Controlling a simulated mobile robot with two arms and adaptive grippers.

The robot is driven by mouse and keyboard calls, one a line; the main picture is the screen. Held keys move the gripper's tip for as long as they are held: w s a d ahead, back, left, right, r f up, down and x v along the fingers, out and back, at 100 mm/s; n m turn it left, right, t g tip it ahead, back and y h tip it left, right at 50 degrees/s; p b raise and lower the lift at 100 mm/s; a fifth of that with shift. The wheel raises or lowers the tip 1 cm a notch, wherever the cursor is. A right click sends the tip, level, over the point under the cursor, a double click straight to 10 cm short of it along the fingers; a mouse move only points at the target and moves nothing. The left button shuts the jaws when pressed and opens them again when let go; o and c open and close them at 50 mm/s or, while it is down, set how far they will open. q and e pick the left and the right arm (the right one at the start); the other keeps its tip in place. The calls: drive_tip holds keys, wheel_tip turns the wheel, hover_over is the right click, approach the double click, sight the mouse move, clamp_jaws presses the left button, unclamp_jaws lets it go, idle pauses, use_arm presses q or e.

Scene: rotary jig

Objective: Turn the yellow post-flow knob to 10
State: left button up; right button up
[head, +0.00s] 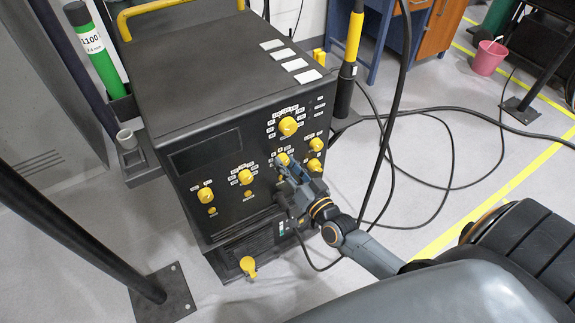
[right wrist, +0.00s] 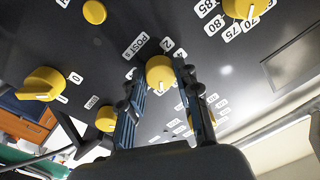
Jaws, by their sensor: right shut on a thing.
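The yellow post-flow knob (right wrist: 160,72) sits between the two fingers of my right gripper in the right wrist view, with a label reading "POST s" beside it. In the head view the knob (head: 283,158) is on the front panel of the black machine (head: 200,75), partly covered by my gripper. My right gripper (head: 282,169) is shut on it, reaching in from the lower right. My left gripper is out of view.
Other yellow knobs surround it: a large one above (head: 288,126), ones to the left (head: 245,177) and close ones to the right (head: 315,145). A yellow-black post (head: 354,40) stands at the machine's right corner. Black cables (head: 450,150) lie on the floor.

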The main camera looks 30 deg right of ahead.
drive_tip(key=o, duration=1.1)
drive_tip(key=shift+o, duration=0.2)
drive_tip(key=shift+s, duration=0.2)
drive_tip(key=s+d, duration=0.1)
drive_tip(key=s, duration=1)
drive_tip(key=shift+s+f, duration=0.2)
drive_tip(key=shift+s, duration=0.1)
drive_tip(key=shift+f, duration=0.1)
